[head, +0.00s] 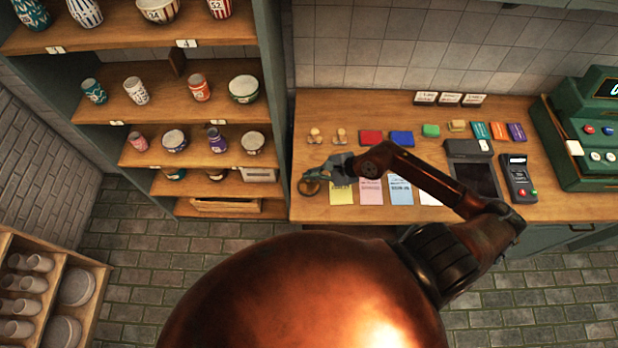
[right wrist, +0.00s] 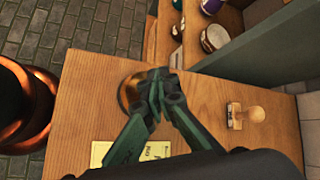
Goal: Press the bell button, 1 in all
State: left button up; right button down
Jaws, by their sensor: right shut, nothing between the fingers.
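The bell (head: 309,187) is a small round brass-coloured thing near the left front corner of the wooden counter. In the right wrist view, the bell (right wrist: 123,94) shows only as a brass edge beside my gripper; the rest, with its button, is hidden. My right gripper (head: 323,174) is over or right beside the bell. In the right wrist view its dark green fingers (right wrist: 156,82) are shut together with nothing between them. I cannot tell whether the fingertips touch the bell. My left gripper is in neither view.
Two wooden stamps (head: 328,136) stand behind the bell. A yellow paper (head: 341,194) lies to its right, with other sheets (head: 371,191) further along. Pottery shelves (head: 190,104) rise on the left. A card reader (head: 518,180) and green till (head: 590,120) are at the right.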

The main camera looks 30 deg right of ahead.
jog(key=shift+f+b, duration=0.45)
jog(key=shift+b, duration=0.05)
dwell(0.3)
jog(key=shift+r, duration=0.1)
jog(key=shift+r+p, duration=0.5)
jog(key=shift+r, duration=0.3)
jog(key=shift+r, duration=0.1)
jog(key=shift+r+p, duration=1.45)
jog(key=shift+r, duration=1)
jog(key=shift+f, duration=0.1)
